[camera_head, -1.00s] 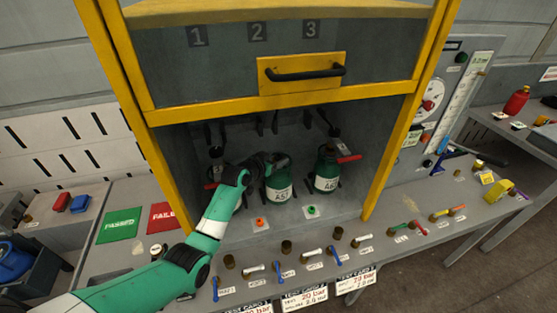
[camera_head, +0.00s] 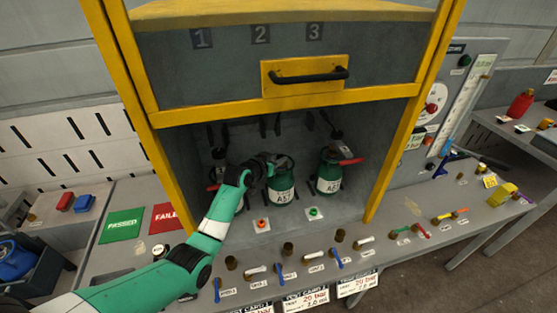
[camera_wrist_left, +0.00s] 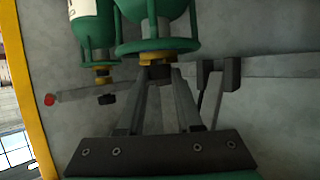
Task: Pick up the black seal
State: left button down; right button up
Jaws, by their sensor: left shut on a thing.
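My left gripper (camera_head: 270,162) is inside the cabinet, at the top of the middle green cylinder (camera_head: 282,187). In the left wrist view its two fingers (camera_wrist_left: 159,76) meet on a small black piece (camera_wrist_left: 159,71), just beside the brass collar (camera_wrist_left: 150,58) of a green cylinder. I cannot tell for certain that this piece is the black seal, or whether it touches the collar. The fingers and arm hide part of the cylinder top in the head view. My right gripper is not in view.
A green cylinder (camera_head: 328,178) with a red lever stands to the right; another is mostly hidden behind my arm. The yellow cabinet posts (camera_head: 405,130) and raised door (camera_head: 290,62) bound the opening. Brass fittings and levers line the bench (camera_head: 300,235) in front.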

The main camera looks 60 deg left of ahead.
pick_arm(q)
notch_tip(320, 180, up, 3)
jog(key=shift+f+p, duration=0.1)
jog(key=shift+p, duration=0.35)
jog(key=w+d+r+p, duration=0.1)
jog(key=d+r+p, duration=0.8)
jog(key=d, duration=0.5)
jog(key=shift+r+p, duration=0.3)
jog(key=shift+p, duration=0.75)
